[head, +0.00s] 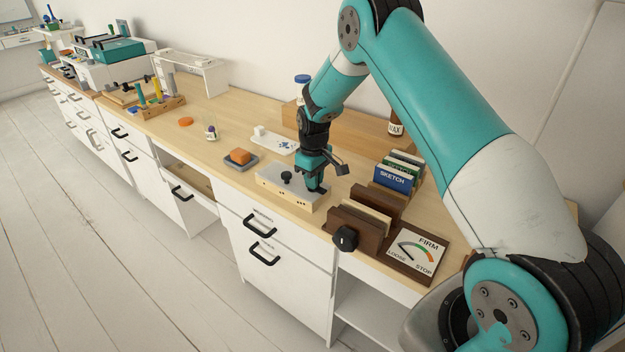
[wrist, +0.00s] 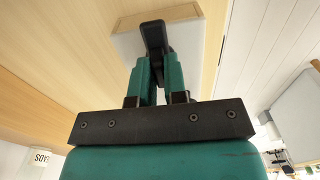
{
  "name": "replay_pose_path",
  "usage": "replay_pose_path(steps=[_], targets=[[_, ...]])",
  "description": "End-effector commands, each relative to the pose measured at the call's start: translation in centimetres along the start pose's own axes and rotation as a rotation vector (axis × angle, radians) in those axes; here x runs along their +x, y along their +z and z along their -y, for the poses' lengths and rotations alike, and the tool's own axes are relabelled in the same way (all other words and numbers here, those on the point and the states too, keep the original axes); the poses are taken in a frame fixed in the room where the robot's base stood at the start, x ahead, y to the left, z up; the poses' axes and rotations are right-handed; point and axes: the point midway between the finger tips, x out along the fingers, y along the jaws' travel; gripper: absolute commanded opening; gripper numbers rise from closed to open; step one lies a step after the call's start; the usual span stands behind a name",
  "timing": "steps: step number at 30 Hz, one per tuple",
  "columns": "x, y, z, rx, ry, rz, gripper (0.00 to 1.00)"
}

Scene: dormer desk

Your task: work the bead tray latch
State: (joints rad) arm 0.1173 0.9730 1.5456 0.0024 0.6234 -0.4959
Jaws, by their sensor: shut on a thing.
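A low bead tray box (head: 285,190) with a pale top and wooden front sits at the desk's front edge in the head view. A black knob (head: 286,176) stands on its top, left of my gripper. My gripper (head: 316,187) points down at the box's right end. In the wrist view the two teal fingers of my gripper (wrist: 155,75) are closed around a black latch handle (wrist: 154,38), with the box top (wrist: 188,42) behind it. In the head view my fingers hide most of the handle, so its exact angle is unclear.
Right of the box are a dark wooden holder (head: 362,217) with a black knob and a LOOSE-to-FIRM dial (head: 415,249). Behind are SKETCH books (head: 393,178) and a white tray (head: 275,144). Desk farther left is partly clear.

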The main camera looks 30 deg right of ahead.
Motion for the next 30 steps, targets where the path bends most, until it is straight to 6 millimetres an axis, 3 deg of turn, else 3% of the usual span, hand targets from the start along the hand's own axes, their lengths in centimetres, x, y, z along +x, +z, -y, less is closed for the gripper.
replay_pose_path(steps=[16, 17, 20, 30], targets=[[0.02, -0.01, 0.11, -0.030, -0.002, 0.000, 0.00], [0.02, -0.02, 0.12, -0.030, -0.002, 0.000, 0.15], [0.01, -0.02, 0.11, -0.030, -0.002, 0.000, 0.38], [-0.31, -0.03, 0.01, -0.027, -0.001, -0.002, 0.38]])
